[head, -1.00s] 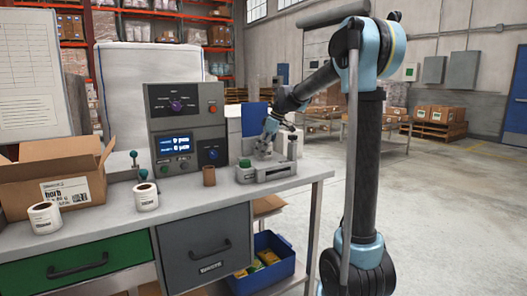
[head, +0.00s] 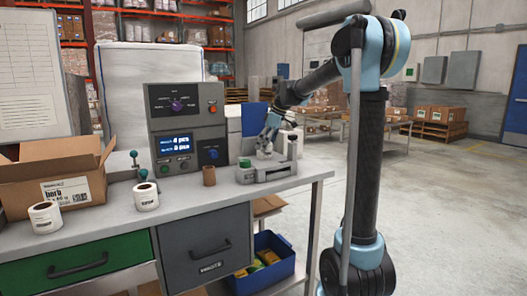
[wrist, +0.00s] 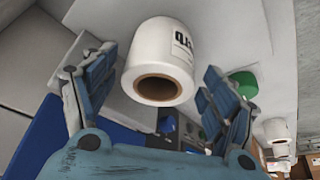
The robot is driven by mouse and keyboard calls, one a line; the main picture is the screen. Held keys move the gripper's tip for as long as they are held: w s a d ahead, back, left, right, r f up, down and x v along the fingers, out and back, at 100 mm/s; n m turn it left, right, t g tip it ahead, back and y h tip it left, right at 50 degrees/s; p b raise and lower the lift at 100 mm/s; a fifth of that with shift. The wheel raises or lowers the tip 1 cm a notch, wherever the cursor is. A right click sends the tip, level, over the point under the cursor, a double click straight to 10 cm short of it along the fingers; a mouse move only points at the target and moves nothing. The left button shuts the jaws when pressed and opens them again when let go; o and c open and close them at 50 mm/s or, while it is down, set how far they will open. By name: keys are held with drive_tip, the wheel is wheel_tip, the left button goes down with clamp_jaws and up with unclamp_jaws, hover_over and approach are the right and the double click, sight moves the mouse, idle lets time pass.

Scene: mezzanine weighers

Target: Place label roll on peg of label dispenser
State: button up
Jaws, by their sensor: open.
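A white label roll (wrist: 160,62) with dark print and a brown core sits between my two blue fingers in the wrist view, with gaps visible on both sides. My gripper (wrist: 150,78) is open around it. In the head view my gripper (head: 268,146) hangs just above the grey label dispenser (head: 266,174) near the bench's right end. The roll there is too small and covered to make out clearly. No peg shows inside its core, so I cannot tell whether it is on the peg. Two more label rolls (head: 45,217) (head: 145,196) stand farther left on the bench.
A brown cylinder (head: 209,176) stands just left of the dispenser. A grey control box (head: 187,125) with a lit display rises behind it. An open cardboard box (head: 55,175) fills the bench's left side. A blue bin (head: 262,270) is below.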

drive_tip(key=v, duration=0.9)
drive_tip(key=shift+d+r, duration=0.2)
drive_tip(key=shift+r, duration=0.15)
drive_tip(key=shift+s, duration=0.1)
